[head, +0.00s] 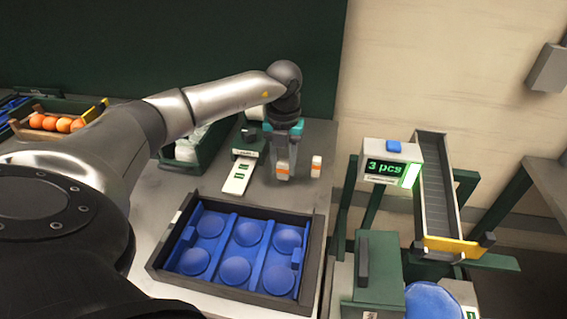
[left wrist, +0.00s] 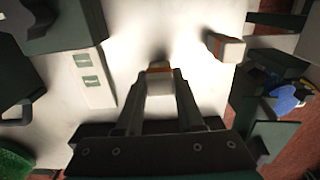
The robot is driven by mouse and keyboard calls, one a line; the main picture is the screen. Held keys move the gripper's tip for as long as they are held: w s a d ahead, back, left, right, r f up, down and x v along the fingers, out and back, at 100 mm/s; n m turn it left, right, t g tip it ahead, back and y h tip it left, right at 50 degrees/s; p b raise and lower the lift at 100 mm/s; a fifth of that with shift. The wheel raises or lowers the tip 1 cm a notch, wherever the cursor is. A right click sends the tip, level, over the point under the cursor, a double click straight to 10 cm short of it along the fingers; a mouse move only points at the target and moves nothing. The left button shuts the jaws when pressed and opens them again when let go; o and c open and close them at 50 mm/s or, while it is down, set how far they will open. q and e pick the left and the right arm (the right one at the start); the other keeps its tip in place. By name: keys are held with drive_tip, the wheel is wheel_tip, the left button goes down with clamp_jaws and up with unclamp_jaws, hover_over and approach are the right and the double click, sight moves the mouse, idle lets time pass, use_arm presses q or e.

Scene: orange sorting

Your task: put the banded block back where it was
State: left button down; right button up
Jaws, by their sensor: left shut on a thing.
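My left gripper (head: 284,170) points down over the back of the grey table and is shut on a white block with an orange band (head: 282,167). In the left wrist view this banded block (left wrist: 158,82) sits between the two fingertips. I cannot tell whether its base touches the table. A second white block with an orange band (head: 316,166) stands upright just to the right, apart from the gripper; it also shows in the left wrist view (left wrist: 226,48). My right gripper is not in view.
A white strip with green labels (head: 238,178) lies left of the gripper. A display reading "3 pcs" (head: 391,168) and a chute (head: 437,185) stand right. A crate of oranges (head: 57,123) is far left.

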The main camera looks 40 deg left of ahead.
use_arm(q)
drive_tip(key=shift+f+b, duration=0.4)
drive_tip(key=shift+f, duration=0.2)
idle(0.6)
drive_tip(key=shift+c, duration=0.2)
unclamp_jaws()
idle(0.4)
drive_tip(key=shift+r, duration=0.15)
drive_tip(key=shift+r+p, duration=3.55)
drive_tip(key=shift+r, duration=0.35)
